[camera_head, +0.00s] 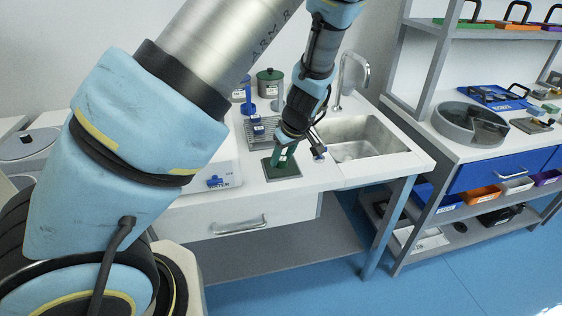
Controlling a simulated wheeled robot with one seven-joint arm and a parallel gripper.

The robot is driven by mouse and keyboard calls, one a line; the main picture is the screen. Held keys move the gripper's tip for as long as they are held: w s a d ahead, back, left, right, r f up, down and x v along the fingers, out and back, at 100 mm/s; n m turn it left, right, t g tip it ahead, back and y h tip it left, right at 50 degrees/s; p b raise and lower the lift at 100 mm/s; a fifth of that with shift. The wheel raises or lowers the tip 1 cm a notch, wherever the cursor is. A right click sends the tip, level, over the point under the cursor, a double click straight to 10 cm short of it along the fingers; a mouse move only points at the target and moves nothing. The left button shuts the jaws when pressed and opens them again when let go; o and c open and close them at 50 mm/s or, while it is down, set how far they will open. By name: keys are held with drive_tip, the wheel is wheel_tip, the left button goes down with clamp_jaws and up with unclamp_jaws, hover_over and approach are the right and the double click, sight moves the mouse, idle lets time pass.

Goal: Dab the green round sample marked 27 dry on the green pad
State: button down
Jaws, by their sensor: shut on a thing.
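The green pad (268,170) lies flat on the white worktop, left of the sink. My gripper (284,158) points down over the pad's right part, at the end of my blue and black arm. A green piece (280,155) shows at the fingers, just above or touching the pad; I cannot tell which. My gripper is shut on it. The mark 27 and the sample's round outline are too small to read here, and the wrist hides part of it.
The steel sink (365,140) with its tap lies to the right of the pad. A rack with blue parts (256,128) and a green-lidded jar (270,78) stand behind it. A shelf bench (470,150) with a round grey basin (468,122) stands further right.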

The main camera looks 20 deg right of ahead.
sight(283, 159)
drive_tip(key=shift+r+p, duration=2.9)
drive_tip(key=shift+r, duration=0.65)
drive_tip(key=shift+f, duration=0.1)
